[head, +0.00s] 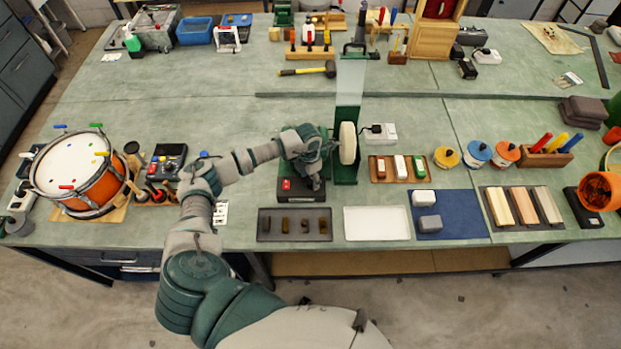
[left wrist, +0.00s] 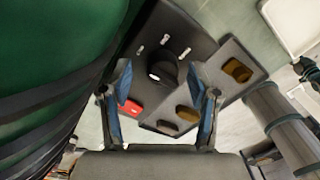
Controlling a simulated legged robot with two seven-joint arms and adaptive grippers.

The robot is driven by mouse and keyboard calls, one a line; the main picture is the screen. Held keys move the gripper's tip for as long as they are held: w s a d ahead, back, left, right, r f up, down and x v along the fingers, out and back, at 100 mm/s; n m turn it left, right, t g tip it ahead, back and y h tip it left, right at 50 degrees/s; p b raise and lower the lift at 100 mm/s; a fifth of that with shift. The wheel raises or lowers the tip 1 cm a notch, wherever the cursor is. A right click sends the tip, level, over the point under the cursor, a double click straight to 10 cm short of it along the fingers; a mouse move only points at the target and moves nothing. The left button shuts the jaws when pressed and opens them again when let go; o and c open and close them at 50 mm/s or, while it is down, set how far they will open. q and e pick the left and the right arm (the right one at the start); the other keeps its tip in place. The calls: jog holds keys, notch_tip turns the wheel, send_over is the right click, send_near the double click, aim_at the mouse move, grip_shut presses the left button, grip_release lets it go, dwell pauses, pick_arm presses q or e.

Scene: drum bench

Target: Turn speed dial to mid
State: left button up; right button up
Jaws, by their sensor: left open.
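The speed dial (left wrist: 163,72) is a round black knob on the dark base of the grinding machine, with several short white marks around it in the left wrist view. A pale mark shows on the knob's lower-left side. A red switch (left wrist: 130,108) sits near it and also shows in the head view (head: 286,184). My left gripper (left wrist: 161,88) is open, its two blue-padded fingers on either side of the dial; I cannot tell whether they touch it. In the head view my left gripper (head: 314,178) is over the base and hides the dial. My right gripper is not in view.
The pale wheel (head: 347,143) and green housing (head: 346,172) stand right beside my left gripper. A dark tray (head: 268,228) with several brown pieces lies in front of the base. A white tray (head: 376,223) is to its right.

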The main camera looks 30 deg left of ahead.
pick_arm(q)
jog(key=shift+f, duration=0.45)
jog(key=shift+d, duration=0.1)
jog(key=c, duration=1.2)
jog(key=shift+o, duration=0.2)
